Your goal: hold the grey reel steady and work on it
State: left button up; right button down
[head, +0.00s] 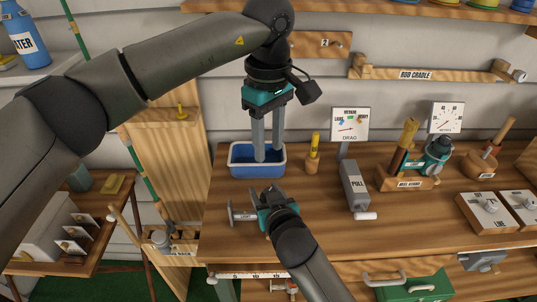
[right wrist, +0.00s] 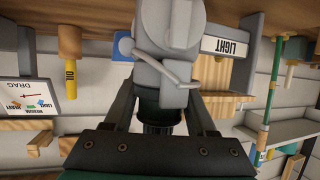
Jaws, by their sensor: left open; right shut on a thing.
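My right gripper (head: 266,203) is shut on the grey reel, low over the front left of the workbench. The reel (right wrist: 168,72) fills the space between its fingers in the right wrist view, with a thin crank-like arm and a dark lower part. In the head view a grey part of the reel (head: 243,215) sticks out left of the jaws. My left gripper (head: 267,157) points straight down with two spaced grey fingers, its tips over the blue tray (head: 236,166). I see nothing between them. The tray's floor is partly hidden.
A yellow-topped oil bottle (head: 313,152), the drag gauge (head: 349,124) and a grey pull block (head: 355,187) stand right of my grippers. A reel stand (head: 408,182) holds a teal reel further right.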

aim_at(269, 191)
dwell(0.4)
pick_arm(q)
notch_tip(269, 191, down, 12)
jog(key=m, duration=0.6)
jog(key=shift+d, duration=0.1)
dwell(0.4)
grip_shut()
dwell(0.3)
